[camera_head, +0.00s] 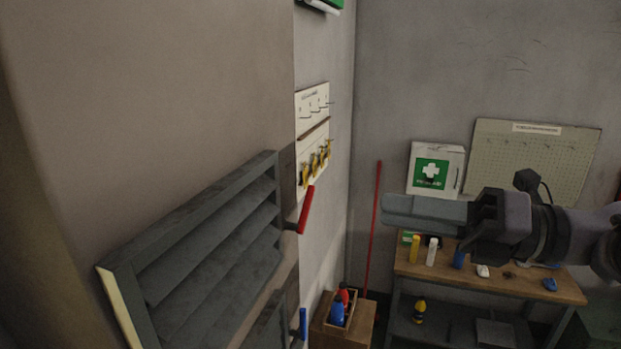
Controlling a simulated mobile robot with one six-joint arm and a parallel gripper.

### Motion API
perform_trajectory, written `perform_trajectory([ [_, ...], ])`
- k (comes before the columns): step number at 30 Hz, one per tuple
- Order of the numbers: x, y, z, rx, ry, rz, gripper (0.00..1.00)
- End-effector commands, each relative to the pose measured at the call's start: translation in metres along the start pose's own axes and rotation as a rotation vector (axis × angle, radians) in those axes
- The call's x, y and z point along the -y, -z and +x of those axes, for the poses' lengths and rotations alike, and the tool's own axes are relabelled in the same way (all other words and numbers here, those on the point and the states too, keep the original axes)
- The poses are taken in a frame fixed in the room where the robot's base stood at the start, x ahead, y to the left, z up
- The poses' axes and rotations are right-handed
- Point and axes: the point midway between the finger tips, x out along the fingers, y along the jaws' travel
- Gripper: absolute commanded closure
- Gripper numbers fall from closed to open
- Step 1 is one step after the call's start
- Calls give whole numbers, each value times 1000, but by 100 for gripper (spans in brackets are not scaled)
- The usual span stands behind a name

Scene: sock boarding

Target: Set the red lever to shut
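The red lever (306,211) sticks out beside the right edge of a dark grey slatted louver (205,232) on the left wall. Its handle slants, with the upper end leaning to the right. Its pivot is at the lower end, close to the louver frame. My gripper (388,209) comes in from the right and points left, in front of the back wall. It is apart from the red lever, with a clear gap between them in the picture. I see the fingers from the side and they overlap, so I cannot tell whether they are open or shut.
A blue lever (303,324) is below the red one, beside a second louver (266,326). Hook boards (313,131) hang behind. A wooden box of bottles (352,318) stands on a cabinet below. A workbench (520,286) with several items and a first-aid box (435,170) are at the back.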

Motion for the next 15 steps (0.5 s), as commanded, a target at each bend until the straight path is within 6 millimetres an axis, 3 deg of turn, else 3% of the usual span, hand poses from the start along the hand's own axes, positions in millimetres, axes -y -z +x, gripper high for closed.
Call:
perform_trajectory([
  [6, -5, -2, 67, -5, -4, 1, 69],
  [10, -3, -1, 95, -3, -3, 2, 69],
  [15, -2, -1, 113, -1, -2, 1, 69],
])
